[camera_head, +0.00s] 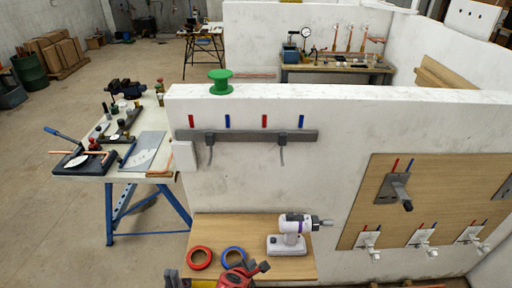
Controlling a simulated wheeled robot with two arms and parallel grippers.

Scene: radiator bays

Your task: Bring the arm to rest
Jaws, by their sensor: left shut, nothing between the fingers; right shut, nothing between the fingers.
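My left gripper (173,279) shows only as grey fingertips at the bottom edge, left of the wooden shelf. It is shut and empty, apart from the things on the shelf. The rest of its arm is out of frame. I cannot make out my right gripper in this view.
The wooden shelf (210,228) holds a red ring (199,257), a blue ring (233,254), a white power tool (291,240) and a red tool (236,277) with dark ends. Behind it stands a white wall (330,110) with a grey rail (245,136). A wooden panel (440,190) carries valves at right.

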